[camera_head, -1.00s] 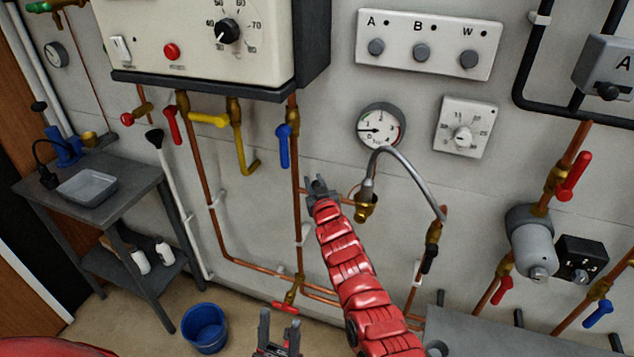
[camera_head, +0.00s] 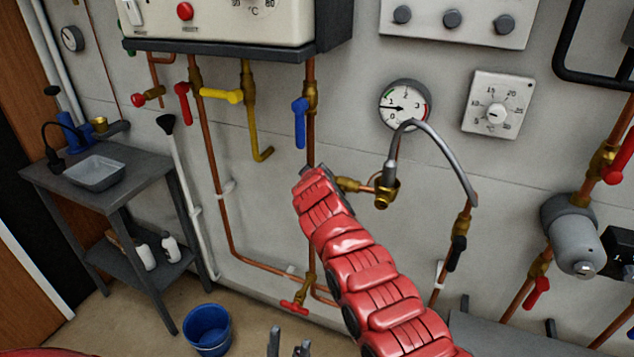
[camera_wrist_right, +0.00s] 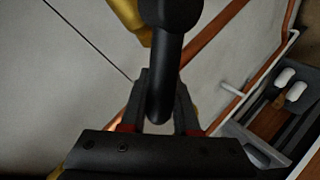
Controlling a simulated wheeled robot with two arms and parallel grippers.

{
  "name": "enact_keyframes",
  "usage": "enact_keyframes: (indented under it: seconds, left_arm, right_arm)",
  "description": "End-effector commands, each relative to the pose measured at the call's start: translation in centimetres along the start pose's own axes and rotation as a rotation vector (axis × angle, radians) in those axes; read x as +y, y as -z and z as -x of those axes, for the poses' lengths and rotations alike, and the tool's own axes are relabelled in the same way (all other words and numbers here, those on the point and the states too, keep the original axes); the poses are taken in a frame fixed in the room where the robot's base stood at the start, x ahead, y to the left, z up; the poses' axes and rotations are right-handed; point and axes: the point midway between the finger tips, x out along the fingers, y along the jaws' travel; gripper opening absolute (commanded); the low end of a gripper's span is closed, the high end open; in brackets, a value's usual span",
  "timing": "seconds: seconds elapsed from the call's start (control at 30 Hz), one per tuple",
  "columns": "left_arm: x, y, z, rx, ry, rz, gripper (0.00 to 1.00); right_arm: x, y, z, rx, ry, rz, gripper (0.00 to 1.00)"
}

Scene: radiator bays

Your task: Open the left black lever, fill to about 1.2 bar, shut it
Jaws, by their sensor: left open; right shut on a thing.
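The left black lever (camera_wrist_right: 160,85) shows close up in the right wrist view, below a brass valve body (camera_wrist_right: 125,14). My right gripper (camera_wrist_right: 162,95) is shut on it, one finger on each side. In the head view the lever is hidden behind my red right arm, left of the brass fitting (camera_head: 383,190) at the hose's left end. The pressure gauge (camera_head: 404,105) has its needle pointing left, near the 1; the exact value is too small to read. My left gripper (camera_head: 288,346) is open and empty at the bottom edge, away from the pipes.
A grey hose (camera_head: 440,142) arches to a right valve with another black lever (camera_head: 457,253). A blue lever (camera_head: 300,122) hangs just above my right arm. A red-handled valve (camera_head: 295,306) is low on the pipes. A blue bucket (camera_head: 207,328) stands on the floor.

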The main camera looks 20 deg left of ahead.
Motion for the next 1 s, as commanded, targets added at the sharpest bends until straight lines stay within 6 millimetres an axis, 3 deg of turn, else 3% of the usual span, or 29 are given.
enact_keyframes:
  seconds: [0.2, 0.67, 0.7, 0.8, 0.87, 1.0]
  left_arm:
    - [0.05, -0.18, 1.09, 0.0, 0.0, 0.0, 0.5]
    - [0.05, -0.19, 1.14, 0.0, 0.0, 0.0, 0.5]
    - [0.05, -0.19, 1.14, 0.0, 0.0, 0.0, 0.5]
    - [0.06, -0.19, 1.14, 0.0, 0.0, 0.0, 0.5]
    - [0.06, -0.19, 1.14, 0.0, 0.0, 0.0, 0.5]
    - [0.06, -0.2, 1.14, 0.0, 0.0, 0.0, 0.5]
  right_arm:
    - [-0.3, -0.31, -0.18, -0.025, 0.001, 0.034, 0.0]
    - [-0.39, -0.31, -0.17, -0.029, 0.003, 0.041, 0.0]
    - [-0.4, -0.32, -0.17, -0.029, 0.003, 0.041, 0.35]
    - [-0.37, -0.3, -0.17, -0.029, 0.003, 0.041, 0.53]
    - [-0.34, -0.29, -0.16, -0.029, 0.002, 0.041, 0.59]
    - [-0.3, -0.27, -0.16, -0.028, 0.002, 0.04, 0.59]
